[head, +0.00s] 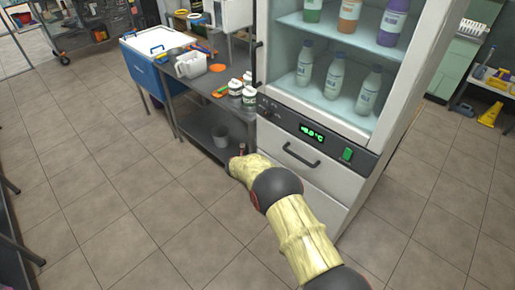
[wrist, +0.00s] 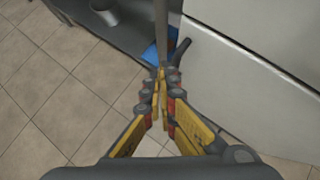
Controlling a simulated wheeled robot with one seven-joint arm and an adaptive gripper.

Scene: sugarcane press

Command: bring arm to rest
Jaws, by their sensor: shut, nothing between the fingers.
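My arm reaches out from the bottom right of the head view, low in front of a tall fridge with glass shelves (head: 300,165). My gripper (wrist: 162,78) shows in the wrist view with its yellow and grey fingers together at the tips and nothing between them. It points down past the edge of the fridge's white lower front (wrist: 255,45). In the head view the arm's end hides most of the gripper.
A steel table (head: 205,85) with jars (head: 249,97) and a white jug (head: 190,65) stands left of the fridge. A blue cooler (head: 150,75) is further left. The tiled floor (head: 110,190) at left is clear.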

